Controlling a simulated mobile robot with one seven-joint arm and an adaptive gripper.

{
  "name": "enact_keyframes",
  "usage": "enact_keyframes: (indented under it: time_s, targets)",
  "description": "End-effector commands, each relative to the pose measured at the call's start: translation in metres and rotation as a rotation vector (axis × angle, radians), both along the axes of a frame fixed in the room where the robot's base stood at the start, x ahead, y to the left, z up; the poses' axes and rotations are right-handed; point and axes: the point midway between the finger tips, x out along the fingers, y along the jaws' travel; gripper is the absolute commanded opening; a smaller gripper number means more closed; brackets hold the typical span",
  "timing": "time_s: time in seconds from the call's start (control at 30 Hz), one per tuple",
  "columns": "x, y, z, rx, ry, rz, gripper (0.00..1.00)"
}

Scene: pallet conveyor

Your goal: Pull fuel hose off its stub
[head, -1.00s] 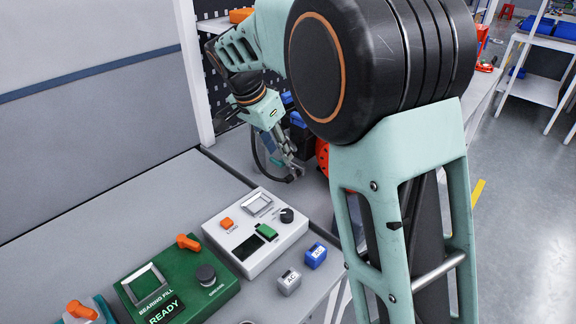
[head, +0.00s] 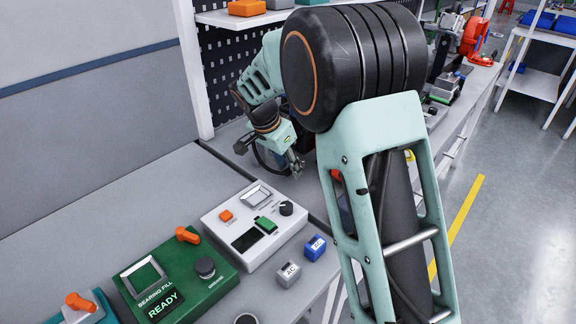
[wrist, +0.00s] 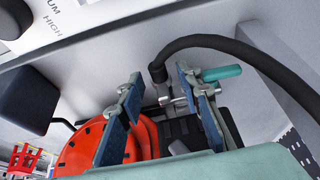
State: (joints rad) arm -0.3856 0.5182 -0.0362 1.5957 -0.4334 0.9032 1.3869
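In the wrist view a black fuel hose (wrist: 225,44) arcs in from the lower right. Its blunt end (wrist: 157,74) points down near a small metal fitting, which may be the stub; the exact contact there is too small to tell. My gripper (wrist: 158,88) has its two blue-padded fingers apart, one on each side of the hose end. I see no finger closed on the hose. In the head view my gripper (head: 296,166) hangs low over the bench behind the white console, and the stub cannot be made out.
A red disc with holes (wrist: 80,150) lies beside the left finger. A teal rod (wrist: 221,73) is just right of the right finger. A white console (head: 228,240), a green box (head: 215,280) and small blue and grey blocks stand on the bench in front.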

Motion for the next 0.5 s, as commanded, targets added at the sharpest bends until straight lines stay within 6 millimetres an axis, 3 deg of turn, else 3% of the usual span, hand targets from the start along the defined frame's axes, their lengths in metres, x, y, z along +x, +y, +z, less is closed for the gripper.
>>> enact_keyframes:
  time_s: [0.07, 0.37, 0.5]
  targets:
    - [-0.0001, -0.0001, 0.0000, 0.000, 0.000, 0.000, 0.32]
    - [-0.0002, 0.0000, 0.0003, -0.001, 0.001, 0.000, 0.00]
    - [-0.0002, 0.0000, 0.0003, -0.001, 0.001, 0.000, 0.00]
